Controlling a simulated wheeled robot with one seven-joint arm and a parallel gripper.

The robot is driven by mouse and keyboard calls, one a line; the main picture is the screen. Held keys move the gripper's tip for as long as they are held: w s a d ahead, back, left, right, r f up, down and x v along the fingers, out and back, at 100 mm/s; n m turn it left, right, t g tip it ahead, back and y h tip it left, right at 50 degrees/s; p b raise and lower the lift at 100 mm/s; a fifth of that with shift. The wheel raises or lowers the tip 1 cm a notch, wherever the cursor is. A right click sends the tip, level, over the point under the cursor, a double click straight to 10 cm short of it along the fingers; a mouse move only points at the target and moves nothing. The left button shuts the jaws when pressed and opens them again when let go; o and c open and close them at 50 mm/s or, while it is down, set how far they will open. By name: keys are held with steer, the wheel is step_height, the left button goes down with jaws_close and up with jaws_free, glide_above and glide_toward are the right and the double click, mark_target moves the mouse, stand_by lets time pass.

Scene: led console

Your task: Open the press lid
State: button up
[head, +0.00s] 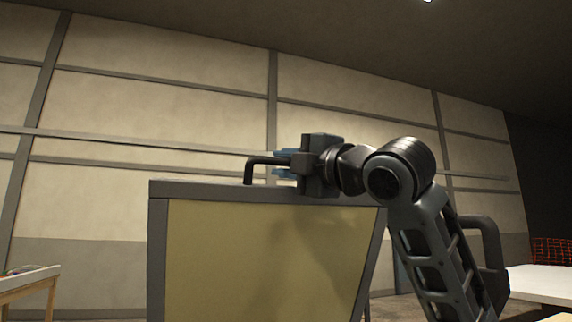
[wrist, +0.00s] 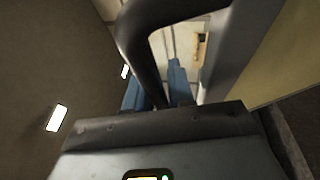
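The press lid (head: 270,250) shows in the head view as a large yellowish panel in a grey frame, standing steeply with its top edge near mid-picture. A black bent handle (head: 253,168) rises from its top edge. My gripper (head: 284,163), with blue fingers, reaches the handle from the right. In the wrist view the dark handle (wrist: 138,38) curves down between the blue fingers (wrist: 157,90), one on each side. The fingers look closed on the bar, though the contact is partly hidden. The lid's grey frame (wrist: 228,50) also shows there. The rest of the press is out of view.
A small wooden table (head: 30,280) stands at the lower left. A white tabletop (head: 540,283) is at the lower right, near a red mesh object (head: 552,248). A panelled wall (head: 180,120) stands behind. The space above the lid looks clear.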

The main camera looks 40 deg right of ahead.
steer(key=shift+o, duration=1.4)
steer(key=b+v, duration=0.1)
steer(key=v, duration=0.6)
steer(key=shift+s, duration=0.4)
steer(key=shift+f, duration=0.1)
